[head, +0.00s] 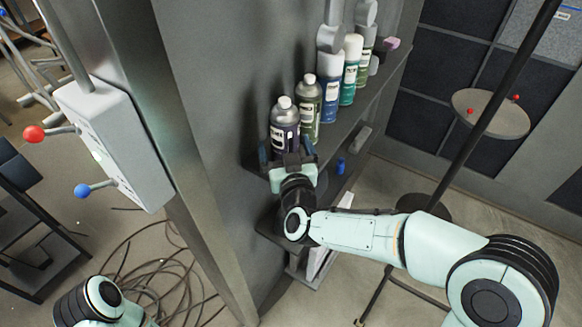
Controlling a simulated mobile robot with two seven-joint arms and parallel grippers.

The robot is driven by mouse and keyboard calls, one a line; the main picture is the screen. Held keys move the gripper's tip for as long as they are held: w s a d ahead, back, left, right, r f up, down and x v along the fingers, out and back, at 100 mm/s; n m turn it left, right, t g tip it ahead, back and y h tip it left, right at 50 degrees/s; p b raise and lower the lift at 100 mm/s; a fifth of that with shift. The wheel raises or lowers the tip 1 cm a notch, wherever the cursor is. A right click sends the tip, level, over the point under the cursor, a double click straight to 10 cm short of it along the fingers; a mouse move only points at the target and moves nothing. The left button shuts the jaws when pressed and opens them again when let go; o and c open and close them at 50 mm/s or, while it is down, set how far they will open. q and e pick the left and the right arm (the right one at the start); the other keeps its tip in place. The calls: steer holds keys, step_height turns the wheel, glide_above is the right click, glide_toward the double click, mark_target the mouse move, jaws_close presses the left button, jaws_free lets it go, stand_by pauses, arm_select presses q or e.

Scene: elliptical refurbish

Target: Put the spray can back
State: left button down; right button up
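A dark purple-grey can with a pale cap (285,125) is upright at the near end of the dark wall shelf (338,132). My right gripper (286,152) is at this can, with one finger on each side of it. The fingers look spread slightly wider than the can, with narrow gaps beside it. The can's base is hidden behind the gripper, so I cannot see whether it rests on the shelf. My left arm shows only in part at the bottom left; its gripper is not in view.
An olive bottle (308,100), a blue can (331,85), a teal can (350,70) and a green can (364,62) line the shelf beyond. A small blue item (340,166) lies below. A black stand pole (478,135) rises right; cables (165,270) cover the left floor.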

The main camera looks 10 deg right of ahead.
arm_select(q)
steer(key=shift+s+f+b, duration=0.35)
steer(key=shift+f+b, duration=0.3)
steer(key=shift+f, duration=0.2)
arm_select(e)
steer(key=s, duration=1)
steer(key=shift+s, duration=0.35)
arm_select(q)
steer(key=shift+s, duration=0.15)
